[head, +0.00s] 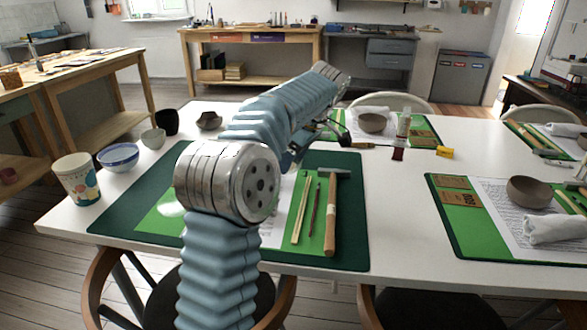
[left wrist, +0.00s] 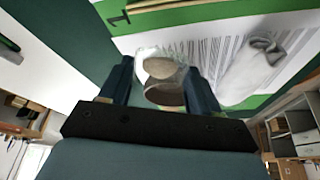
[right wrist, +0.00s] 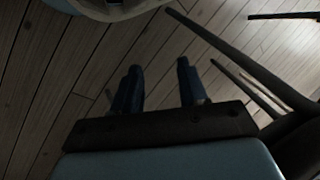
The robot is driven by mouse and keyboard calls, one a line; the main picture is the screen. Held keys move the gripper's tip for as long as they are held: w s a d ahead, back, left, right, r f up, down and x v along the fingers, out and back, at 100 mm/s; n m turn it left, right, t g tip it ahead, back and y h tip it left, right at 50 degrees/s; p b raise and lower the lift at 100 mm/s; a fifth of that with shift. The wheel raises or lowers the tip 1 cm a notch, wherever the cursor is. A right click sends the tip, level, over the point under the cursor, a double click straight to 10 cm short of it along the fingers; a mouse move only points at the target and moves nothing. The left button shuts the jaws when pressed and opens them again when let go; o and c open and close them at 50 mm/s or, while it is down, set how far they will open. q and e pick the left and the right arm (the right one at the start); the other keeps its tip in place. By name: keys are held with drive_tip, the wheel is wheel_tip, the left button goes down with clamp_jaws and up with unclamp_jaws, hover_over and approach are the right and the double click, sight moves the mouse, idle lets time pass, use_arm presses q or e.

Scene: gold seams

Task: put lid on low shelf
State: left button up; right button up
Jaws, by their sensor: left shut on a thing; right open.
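My right gripper (right wrist: 158,88) is open and empty over the wooden floor. A low shelf (head: 262,82) under the back workbench carries boxes; another low shelf (head: 120,127) is under the left bench. I cannot tell which one is meant.
The white table (head: 400,175) carries green mats with brown bowls, cloths and tools. A hammer (head: 330,215) and sticks lie on the near mat. A patterned cup (head: 76,180) and a blue-white bowl (head: 118,157) stand at left. Chairs crowd the near edge.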

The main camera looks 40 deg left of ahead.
sight(296, 166)
use_arm(q)
drive_tip(key=shift+w+a+f, duration=0.15)
drive_tip(key=shift+w+f, duration=0.15)
drive_tip(key=shift+f, duration=0.15)
drive_tip(key=shift+w+f, duration=0.15)
drive_tip(key=shift+f, duration=1.55)
drive_tip(key=shift+f+b, duration=0.25)
drive_tip(key=shift+b, duration=0.1)
drive_tip(key=o, duration=1)
drive_tip(key=shift+r, duration=0.1)
